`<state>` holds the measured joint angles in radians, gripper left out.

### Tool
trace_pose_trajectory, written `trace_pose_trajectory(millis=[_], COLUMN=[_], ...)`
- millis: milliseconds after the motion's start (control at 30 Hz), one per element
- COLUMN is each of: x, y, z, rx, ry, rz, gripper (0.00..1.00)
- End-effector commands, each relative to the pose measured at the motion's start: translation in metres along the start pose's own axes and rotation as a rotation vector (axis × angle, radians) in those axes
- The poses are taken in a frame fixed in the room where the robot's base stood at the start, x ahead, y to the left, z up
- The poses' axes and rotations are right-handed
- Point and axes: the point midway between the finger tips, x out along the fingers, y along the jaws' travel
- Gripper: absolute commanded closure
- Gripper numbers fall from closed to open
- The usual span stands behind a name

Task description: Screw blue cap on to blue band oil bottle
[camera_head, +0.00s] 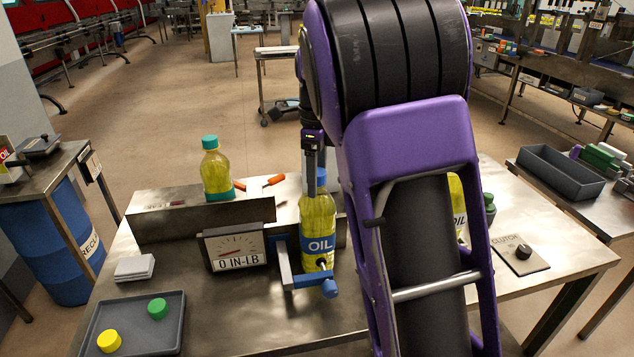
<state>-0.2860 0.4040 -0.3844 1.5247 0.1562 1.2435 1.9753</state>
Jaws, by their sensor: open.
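The yellow oil bottle with the blue band (317,215) stands upright in the middle of the table, behind a clamp with a blue handle (329,288). The blue cap (321,177) shows at the top of its neck; I cannot tell whether it is threaded. My gripper (316,184) points down at the cap, with a dark finger at its left side. The fingers are open around or beside the cap; contact is unclear. My purple arm hides the gripper's right side.
A gauge reading 0 IN-LB (238,248) stands left of the bottle. A metal divider (190,220) runs behind it, with a teal-capped bottle (216,170) beyond. A grey tray (130,335) holds yellow and green caps. A CLUTCH knob plate (510,262) lies right.

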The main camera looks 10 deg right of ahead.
Motion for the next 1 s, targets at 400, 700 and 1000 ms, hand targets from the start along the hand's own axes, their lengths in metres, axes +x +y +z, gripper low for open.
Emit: trace_pose_trajectory(millis=[400, 700, 1000], x=[0.0, 0.0002, 0.0004], y=[0.0, 0.0, 0.0001], z=[0.0001, 0.0002, 0.0002], rx=[0.005, 0.155, 0.23], ry=[0.0, -0.001, 0.0], rz=[0.0, 0.0, 0.0], gripper=[0.86, 0.86, 0.86])
